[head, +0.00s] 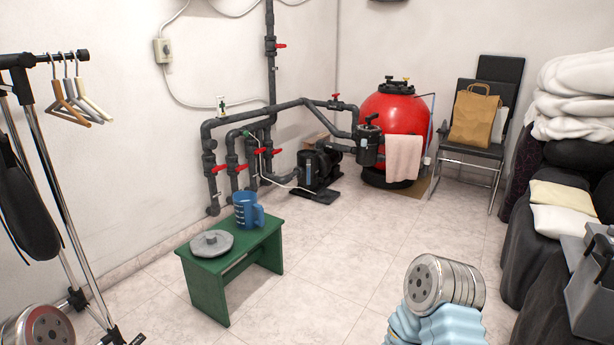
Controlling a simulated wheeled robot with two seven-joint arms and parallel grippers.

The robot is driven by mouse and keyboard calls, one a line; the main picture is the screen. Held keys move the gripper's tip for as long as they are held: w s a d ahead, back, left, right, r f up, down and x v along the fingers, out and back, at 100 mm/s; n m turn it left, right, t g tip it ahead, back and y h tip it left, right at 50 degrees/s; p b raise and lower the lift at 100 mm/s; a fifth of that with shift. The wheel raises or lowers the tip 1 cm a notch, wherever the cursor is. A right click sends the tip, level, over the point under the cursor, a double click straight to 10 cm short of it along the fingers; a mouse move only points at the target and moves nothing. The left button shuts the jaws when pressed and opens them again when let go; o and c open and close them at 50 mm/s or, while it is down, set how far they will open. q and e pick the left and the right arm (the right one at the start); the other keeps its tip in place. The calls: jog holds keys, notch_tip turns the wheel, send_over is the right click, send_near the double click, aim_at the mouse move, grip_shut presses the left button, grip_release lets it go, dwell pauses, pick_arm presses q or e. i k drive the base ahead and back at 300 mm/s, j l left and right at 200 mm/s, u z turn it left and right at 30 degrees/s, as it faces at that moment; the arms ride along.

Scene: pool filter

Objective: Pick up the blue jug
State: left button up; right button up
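The blue jug (247,210) stands upright on a small green bench (212,278), toward its far right end. Its handle points to the right, and pale markings show on its side. A round grey lid-like disc (211,243) with a raised knob lies on the bench in front of the jug, to its left. Neither of my grippers shows in the head view, so I cannot see whether they are open or shut. Nothing touches the jug except the bench top under it.
Grey pipes with red valves (262,151) and a black pump (318,170) stand behind the bench. A red tank (392,115) and a chair (470,150) are farther back. A clothes rack (55,170) is at left. Light-blue ridged material (450,328) is at the bottom right. Tiled floor (345,235) right of the bench is clear.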

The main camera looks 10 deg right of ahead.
aim_at(247, 210)
jog(key=z, duration=0.45)
jog(key=i+j+z, duration=0.2)
jog(key=z, duration=0.15)
jog(key=i+j+z, duration=0.2)
jog(key=z, duration=0.15)
jog(key=i+j+z, duration=0.15)
jog(key=j+z, duration=0.15)
